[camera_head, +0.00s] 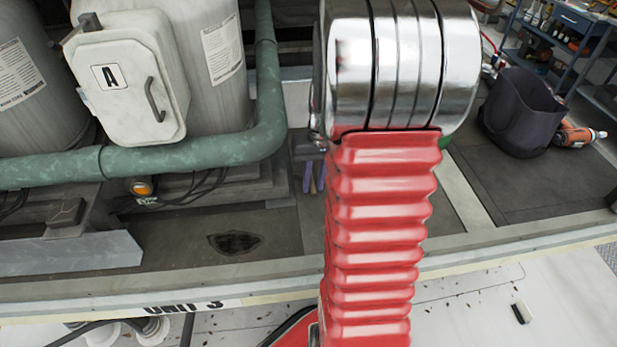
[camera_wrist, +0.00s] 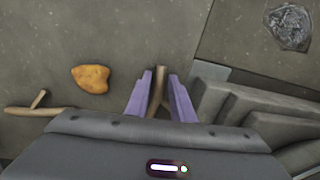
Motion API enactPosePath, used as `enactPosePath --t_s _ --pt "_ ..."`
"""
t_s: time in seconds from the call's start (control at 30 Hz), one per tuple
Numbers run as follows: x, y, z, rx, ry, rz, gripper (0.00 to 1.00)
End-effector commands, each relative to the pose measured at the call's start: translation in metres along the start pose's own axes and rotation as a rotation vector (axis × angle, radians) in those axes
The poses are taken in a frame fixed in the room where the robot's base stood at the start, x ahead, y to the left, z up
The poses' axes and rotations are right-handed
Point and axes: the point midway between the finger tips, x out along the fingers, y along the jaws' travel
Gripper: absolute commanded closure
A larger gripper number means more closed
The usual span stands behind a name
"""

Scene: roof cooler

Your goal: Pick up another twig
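A brown forked twig (camera_wrist: 157,92) is between the two purple fingers of my gripper (camera_wrist: 160,76) in the wrist view. The fingers are apart, with a gap on each side of the twig near the tips. The twig's lower end is hidden by the gripper body. A second twig (camera_wrist: 36,110), with a short side branch, lies on the grey floor at the left, partly hidden by the gripper body. In the head view my gripper (camera_head: 314,192) shows only as small purple fingers beside my red arm, and no twig can be made out there.
An orange-brown leaf (camera_wrist: 91,78) lies left of the fingers; a crumpled foil ball (camera_wrist: 289,26) is at upper right. Grey stepped blocks (camera_wrist: 235,105) stand close on the right. The head view shows a green pipe (camera_head: 190,155), a dark drain-like patch (camera_head: 234,242) and a dark bucket (camera_head: 522,112).

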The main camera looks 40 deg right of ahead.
Motion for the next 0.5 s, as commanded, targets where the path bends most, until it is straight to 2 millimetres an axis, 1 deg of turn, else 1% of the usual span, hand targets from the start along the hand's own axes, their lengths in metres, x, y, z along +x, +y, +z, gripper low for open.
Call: enactPosePath --t_s 0.1,0.4,0.5 --pt "0.0000 0.0000 -0.0002 0.000 0.000 0.000 0.78" --pt "-0.0001 0.0001 -0.0002 0.000 0.000 0.000 0.99" --pt "-0.0002 0.0001 -0.0001 0.000 0.000 0.000 1.00"
